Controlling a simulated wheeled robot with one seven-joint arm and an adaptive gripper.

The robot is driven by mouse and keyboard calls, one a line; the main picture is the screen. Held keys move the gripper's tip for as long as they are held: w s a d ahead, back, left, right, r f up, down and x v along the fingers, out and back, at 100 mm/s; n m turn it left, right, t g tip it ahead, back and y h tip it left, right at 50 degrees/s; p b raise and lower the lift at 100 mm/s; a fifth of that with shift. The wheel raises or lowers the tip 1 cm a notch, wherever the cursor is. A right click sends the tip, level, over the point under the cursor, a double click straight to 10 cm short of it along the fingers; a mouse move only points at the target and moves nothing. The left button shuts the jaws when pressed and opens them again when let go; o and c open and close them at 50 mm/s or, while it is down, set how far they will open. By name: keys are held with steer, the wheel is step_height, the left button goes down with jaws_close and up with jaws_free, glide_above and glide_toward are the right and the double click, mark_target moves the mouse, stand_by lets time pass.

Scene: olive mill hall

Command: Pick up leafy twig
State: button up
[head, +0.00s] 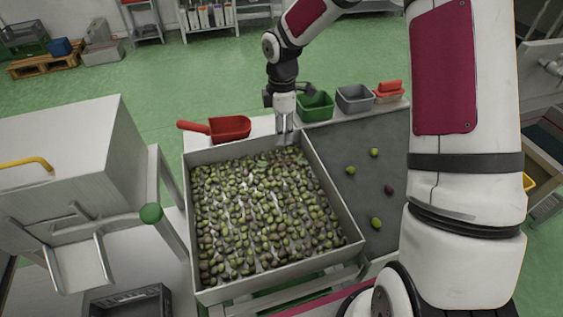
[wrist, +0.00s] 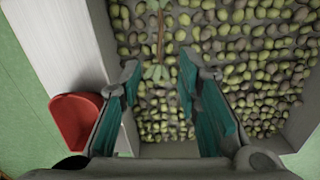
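The leafy twig shows in the wrist view as a thin brown stem (wrist: 161,32) with pale green leaves at its lower end (wrist: 157,71). It lies on the olives in the metal tray (head: 325,176). My gripper (head: 285,138) points down over the tray's far edge. In the wrist view my gripper (wrist: 159,80) is open, with teal finger pads apart and nothing held between them. The twig's leafy end appears between the fingertips, with the stem running on beyond them.
A red scoop (head: 230,128) lies left of my gripper, outside the tray. Green (head: 316,106), grey (head: 354,98) and red (head: 389,88) containers stand behind the tray. Several loose olives lie on the grey surface (head: 345,137) to the right. A large metal machine (head: 70,160) stands left.

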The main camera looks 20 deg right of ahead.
mark_target(282, 160)
step_height(282, 160, down, 11)
steer(key=shift+d+f, duration=0.1)
steer(key=shift+f, duration=0.05)
stand_by(0.4)
steer(key=shift+c, duration=0.6)
jaws_close()
